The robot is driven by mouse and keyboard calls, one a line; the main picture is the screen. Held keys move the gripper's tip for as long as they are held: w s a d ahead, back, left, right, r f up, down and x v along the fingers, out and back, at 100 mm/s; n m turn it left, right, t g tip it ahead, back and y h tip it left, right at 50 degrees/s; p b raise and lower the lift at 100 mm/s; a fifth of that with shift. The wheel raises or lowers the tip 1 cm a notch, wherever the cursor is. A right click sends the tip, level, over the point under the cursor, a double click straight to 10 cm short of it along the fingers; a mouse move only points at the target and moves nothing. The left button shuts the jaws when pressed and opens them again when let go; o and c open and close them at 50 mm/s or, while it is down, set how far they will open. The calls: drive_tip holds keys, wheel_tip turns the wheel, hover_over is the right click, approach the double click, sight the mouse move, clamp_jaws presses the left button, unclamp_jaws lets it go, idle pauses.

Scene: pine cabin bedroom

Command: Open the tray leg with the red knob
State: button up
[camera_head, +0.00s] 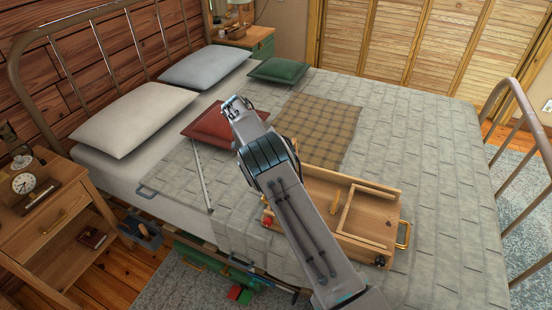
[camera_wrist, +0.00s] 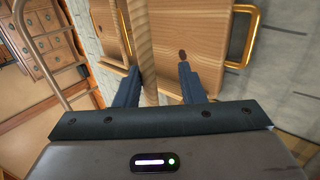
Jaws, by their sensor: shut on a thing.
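The wooden bed tray (camera_head: 318,188) lies on the bed with its folded leg bars showing. A red knob (camera_head: 266,222) is at its left corner, and a dark knob (camera_head: 381,261) is at the near right corner. In the head view my arm covers part of the tray and hides my fingers. In the wrist view my gripper (camera_wrist: 160,72) has a pale wooden bar (camera_wrist: 139,30), which looks like a tray leg, between its fingers. The bar lies nearer the left finger.
A brass handle (camera_head: 404,235) sticks out at the tray's right end. A red cushion (camera_head: 208,127) and a plaid cloth (camera_head: 318,130) lie beyond it. The metal footboard (camera_head: 513,100) borders the right. The quilt right of the tray is clear.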

drive_tip(key=shift+a+f, duration=0.15)
drive_tip(key=shift+f, duration=0.05)
drive_tip(key=s+d+r+b, duration=0.1)
drive_tip(key=s+d+r, duration=0.2)
drive_tip(key=d+r, duration=0.8)
drive_tip(key=shift+s+d+r+b, duration=0.15)
drive_tip(key=shift+d+b, duration=0.1)
drive_tip(key=shift+b, duration=0.05)
